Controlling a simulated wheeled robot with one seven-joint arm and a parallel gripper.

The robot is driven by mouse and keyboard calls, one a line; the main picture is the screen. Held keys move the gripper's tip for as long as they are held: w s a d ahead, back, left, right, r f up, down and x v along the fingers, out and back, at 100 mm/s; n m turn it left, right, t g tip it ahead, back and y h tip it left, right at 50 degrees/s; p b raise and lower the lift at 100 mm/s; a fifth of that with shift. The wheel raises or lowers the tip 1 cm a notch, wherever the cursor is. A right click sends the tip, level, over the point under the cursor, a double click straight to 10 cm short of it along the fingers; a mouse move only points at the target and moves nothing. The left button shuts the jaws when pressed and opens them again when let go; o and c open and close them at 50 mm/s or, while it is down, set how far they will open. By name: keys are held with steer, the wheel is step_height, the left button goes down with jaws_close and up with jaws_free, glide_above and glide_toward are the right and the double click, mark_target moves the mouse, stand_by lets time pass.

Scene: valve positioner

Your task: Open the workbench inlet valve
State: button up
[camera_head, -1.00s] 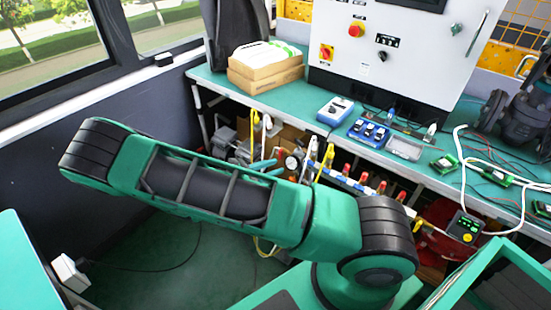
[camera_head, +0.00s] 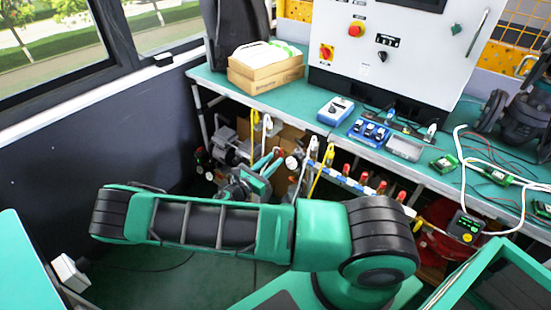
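Under the workbench (camera_head: 212,80) runs a row of pipework with a gauge (camera_head: 292,162), yellow-handled fittings (camera_head: 254,118) and several red-topped fittings (camera_head: 364,178) on a pale manifold. I cannot tell which of these is the inlet valve, or how its handle is turned. My arm crosses the foreground and hides the lower part of this area. A grey and green part that looks like my wrist and gripper (camera_head: 250,182) shows behind the arm, close to the pipework left of the gauge. Its fingers are too small and overlapped to read, and contact cannot be made out.
A cardboard box (camera_head: 265,76), a blue meter (camera_head: 335,110), a grey tray (camera_head: 404,148) and green circuit boards (camera_head: 445,163) lie on the bench. A control cabinet (camera_head: 385,55) stands at the back. A dark wall and windows bound the left. Floor at lower left is partly clear.

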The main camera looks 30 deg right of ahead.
mark_target(281, 155)
steer(key=shift+x, duration=1.7)
jaws_close()
